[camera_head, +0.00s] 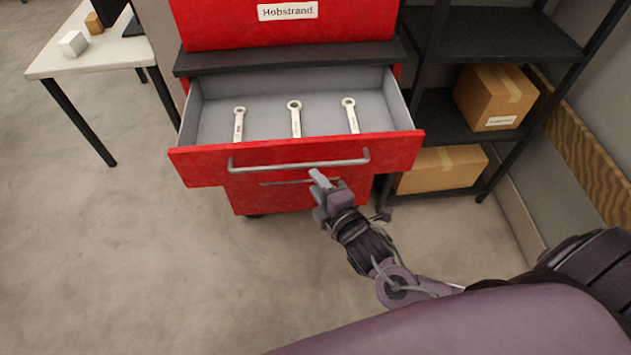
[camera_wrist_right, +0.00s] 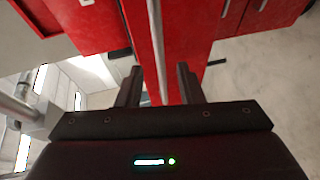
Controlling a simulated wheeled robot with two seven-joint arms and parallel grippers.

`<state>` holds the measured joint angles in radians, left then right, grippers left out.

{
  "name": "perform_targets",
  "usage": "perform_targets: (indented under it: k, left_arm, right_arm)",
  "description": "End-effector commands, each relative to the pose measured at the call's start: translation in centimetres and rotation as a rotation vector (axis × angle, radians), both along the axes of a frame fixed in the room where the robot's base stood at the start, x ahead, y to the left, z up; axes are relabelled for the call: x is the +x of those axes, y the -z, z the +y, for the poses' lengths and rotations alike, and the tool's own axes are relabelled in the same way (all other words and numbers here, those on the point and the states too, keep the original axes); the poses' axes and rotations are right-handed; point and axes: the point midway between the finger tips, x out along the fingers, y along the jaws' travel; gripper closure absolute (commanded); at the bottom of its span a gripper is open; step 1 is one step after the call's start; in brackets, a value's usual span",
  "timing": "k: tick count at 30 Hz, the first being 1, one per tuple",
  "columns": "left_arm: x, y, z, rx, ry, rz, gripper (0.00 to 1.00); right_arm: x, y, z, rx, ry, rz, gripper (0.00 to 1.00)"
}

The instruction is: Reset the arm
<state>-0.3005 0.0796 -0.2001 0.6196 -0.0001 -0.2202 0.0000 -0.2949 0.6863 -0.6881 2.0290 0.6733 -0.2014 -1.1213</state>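My right arm reaches up from the lower right of the head view. Its gripper (camera_head: 318,177) is just in front of and below the handle (camera_head: 300,163) of the open drawer (camera_head: 200,166). In the right wrist view the two dark fingers (camera_wrist_right: 159,86) stand apart, so this gripper is open, with nothing gripped. The drawer's grey bar handle (camera_wrist_right: 158,45) runs in line with the gap between them, and it looks a little beyond the fingertips. My left gripper is in neither view.
The red cabinet (camera_head: 235,25) holds the open drawer, with three wrenches (camera_head: 296,118) inside. A black shelf (camera_head: 485,32) with cardboard boxes (camera_head: 490,95) stands at the right. A white table (camera_head: 75,35) is at the upper left. The floor (camera_head: 130,250) at the left is clear.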

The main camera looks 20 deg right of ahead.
Motion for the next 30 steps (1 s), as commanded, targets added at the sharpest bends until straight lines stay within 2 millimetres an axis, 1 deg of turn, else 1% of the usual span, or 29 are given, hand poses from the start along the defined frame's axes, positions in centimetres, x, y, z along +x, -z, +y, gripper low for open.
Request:
perform_targets:
  k: [11, 14, 17, 18, 20, 21, 23, 24, 26, 27, 29, 30]
  left_arm:
    - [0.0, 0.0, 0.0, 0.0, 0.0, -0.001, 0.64]
    - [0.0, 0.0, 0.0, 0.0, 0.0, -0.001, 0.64]
    - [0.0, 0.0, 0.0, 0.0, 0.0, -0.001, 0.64]
    - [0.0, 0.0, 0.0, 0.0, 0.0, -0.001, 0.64]
    - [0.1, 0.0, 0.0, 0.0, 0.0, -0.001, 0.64]
    - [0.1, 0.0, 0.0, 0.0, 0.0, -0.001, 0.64]
    - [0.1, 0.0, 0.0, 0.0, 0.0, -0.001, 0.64]
    - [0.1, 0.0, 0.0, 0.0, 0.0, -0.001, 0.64]
    - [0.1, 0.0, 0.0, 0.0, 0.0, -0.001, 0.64]
    - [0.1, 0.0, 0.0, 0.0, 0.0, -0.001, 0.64]
    - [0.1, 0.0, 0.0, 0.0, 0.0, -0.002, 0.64]
    - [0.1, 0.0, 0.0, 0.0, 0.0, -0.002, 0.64]
  right_arm:
    - [0.1, 0.1, 0.0, 0.001, 0.001, 0.002, 0.66]
    - [0.3, 1.7, -0.6, 0.012, 0.016, 0.029, 0.66]
    - [0.7, 5.9, -2.2, 0.047, 0.063, 0.101, 0.66]
    - [0.7, 8.3, -3.1, 0.069, 0.091, 0.144, 0.66]
    - [0.4, 12.4, -4.7, 0.115, 0.145, 0.221, 0.66]
    - [0.0, 15.3, -5.8, 0.15, 0.184, 0.275, 0.66]
    - [-1.2, 19.5, -7.3, 0.207, 0.248, 0.358, 0.66]
    - [-2.3, 22.2, -8.3, 0.246, 0.293, 0.414, 0.66]
    - [-4.3, 26.2, -9.4, 0.307, 0.364, 0.499, 0.66]
    - [-6.0, 28.8, -10.1, 0.35, 0.413, 0.554, 0.66]
    - [-8.8, 32.4, -10.8, 0.414, 0.491, 0.637, 0.66]
    - [-10.9, 34.7, -11.1, 0.459, 0.545, 0.693, 0.66]
